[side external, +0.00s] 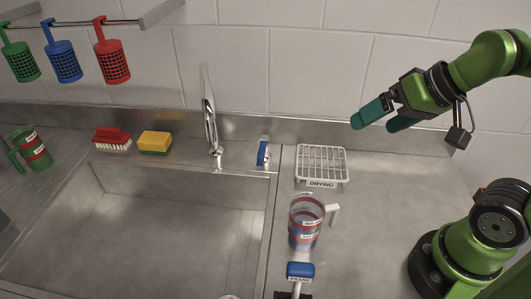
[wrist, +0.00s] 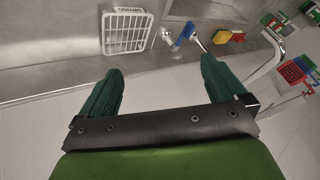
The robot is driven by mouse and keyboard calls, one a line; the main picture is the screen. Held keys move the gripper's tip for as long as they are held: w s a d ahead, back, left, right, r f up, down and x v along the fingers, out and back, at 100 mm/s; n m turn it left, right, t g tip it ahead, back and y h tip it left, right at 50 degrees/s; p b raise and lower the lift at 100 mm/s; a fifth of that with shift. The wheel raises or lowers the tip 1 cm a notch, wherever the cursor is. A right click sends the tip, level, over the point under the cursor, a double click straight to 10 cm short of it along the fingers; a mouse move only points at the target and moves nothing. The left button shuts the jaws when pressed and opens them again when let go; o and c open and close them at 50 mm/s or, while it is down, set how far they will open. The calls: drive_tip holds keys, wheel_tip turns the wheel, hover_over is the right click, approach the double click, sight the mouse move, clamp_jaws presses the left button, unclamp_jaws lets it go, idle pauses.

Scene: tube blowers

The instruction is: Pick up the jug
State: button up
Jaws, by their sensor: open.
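A clear jug (side external: 305,222) with red and blue bands and a white handle on its right stands upright on the counter, right of the sink and in front of the drying rack. A green vessel (side external: 33,148) with red bands and a handle stands at the far left; it also shows at the top of the wrist view (wrist: 270,20). My gripper (side external: 375,124) is open and empty, raised at the back right, well above the counter and apart from the clear jug. Its two green fingers (wrist: 162,68) are spread in the wrist view, where I cannot see the clear jug.
A white drying rack (side external: 321,148) lies behind the clear jug. A blue-headed plunger (side external: 300,271) is in front of it. The sink (side external: 150,225), faucet (side external: 211,120), sponge (side external: 155,142) and red brush (side external: 112,137) are left. The right counter (side external: 400,190) is clear.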

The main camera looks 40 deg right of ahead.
wheel_tip(320, 180, down, 6)
drive_tip(key=d+r+m+g, duration=0.1)
drive_tip(key=m+g, duration=0.1)
drive_tip(key=g, duration=0.2)
drive_tip(key=m+g+y, duration=0.4)
drive_tip(key=m+y, duration=0.7)
drive_tip(key=y, duration=0.4)
approach(333, 209)
drive_tip(key=d+f, duration=0.4)
drive_tip(key=f, duration=0.1)
drive_tip(key=shift+w+d, duration=0.2)
drive_tip(key=shift+w, duration=0.2)
drive_tip(key=shift+w+f+m+t+y, duration=0.1)
drive_tip(key=shift+f+m+t+y, duration=0.35)
drive_tip(key=shift+m+t, duration=0.25)
drive_tip(key=a, duration=1.1)
drive_tip(key=shift+w, duration=0.25)
drive_tip(key=a, duration=0.5)
drive_tip(key=shift+w+a+r, duration=0.1)
drive_tip(key=shift+w+a, duration=0.2)
drive_tip(key=shift+w, duration=0.05)
